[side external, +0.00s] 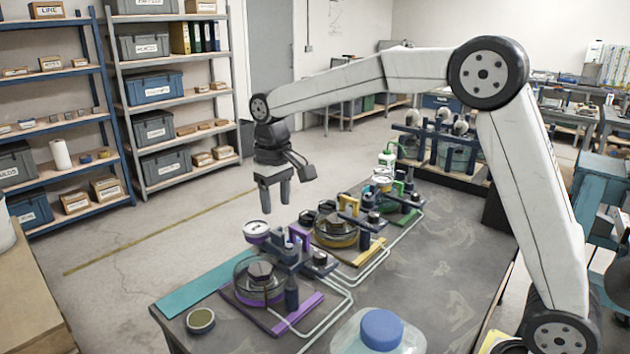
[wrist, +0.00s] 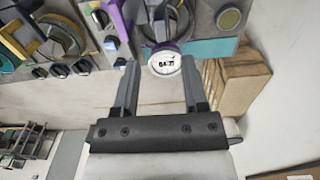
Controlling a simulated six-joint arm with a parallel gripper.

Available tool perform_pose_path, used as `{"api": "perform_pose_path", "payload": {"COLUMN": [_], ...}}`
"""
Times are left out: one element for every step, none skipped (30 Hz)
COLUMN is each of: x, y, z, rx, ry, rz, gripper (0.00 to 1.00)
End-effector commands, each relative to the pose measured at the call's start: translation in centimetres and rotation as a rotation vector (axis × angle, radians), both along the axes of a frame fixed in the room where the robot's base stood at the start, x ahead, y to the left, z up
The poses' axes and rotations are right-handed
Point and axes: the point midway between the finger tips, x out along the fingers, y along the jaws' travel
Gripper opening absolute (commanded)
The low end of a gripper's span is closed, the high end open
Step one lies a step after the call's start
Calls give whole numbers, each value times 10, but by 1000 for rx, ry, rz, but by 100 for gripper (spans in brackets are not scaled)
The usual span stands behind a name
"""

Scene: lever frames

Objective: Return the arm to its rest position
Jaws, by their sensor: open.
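My gripper (side external: 276,204) hangs pointing down in the side view, beyond the far edge of the table and above the floor. Its two fingers are apart with nothing between them. In the wrist view my gripper (wrist: 159,64) also shows its fingers spread and empty. A round white gauge (wrist: 164,61) shows near the fingertips there, apparently farther off than the fingers. My arm reaches across above the table from the right, with its elbow raised.
The dark table (side external: 440,248) carries a purple-framed station (side external: 262,284), a yellow-framed station (side external: 338,230) and a green-framed station (side external: 398,208). A blue-capped jug (side external: 382,330) stands at the front. Shelves (side external: 165,90) stand behind. Air around my gripper is clear.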

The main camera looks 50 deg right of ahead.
Motion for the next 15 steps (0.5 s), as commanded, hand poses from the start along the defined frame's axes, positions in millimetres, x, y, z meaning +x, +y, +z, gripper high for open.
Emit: {"api": "perform_pose_path", "payload": {"x": [0,0,0,0,0,0,0,0,-1,-1,-2,-3,-5,-7,-10], "y": [0,0,0,0,0,0,0,0,0,0,-1,-1,-1,-2,-2], "z": [0,0,0,0,0,0,0,0,-1,-1,-2,-3,-4,-6,-8], "rx": [0,0,0,0,0,0,0,0,1,2,3,6,8,12,17], "ry": [0,0,0,0,0,0,0,0,0,0,0,1,2,2,4], "rz": [0,0,0,0,0,0,0,0,-2,-3,-6,-11,-16,-22,-33], "gripper": [56,56,56,56,56,56,56,56,56,56,56,56,56,56,56]}}
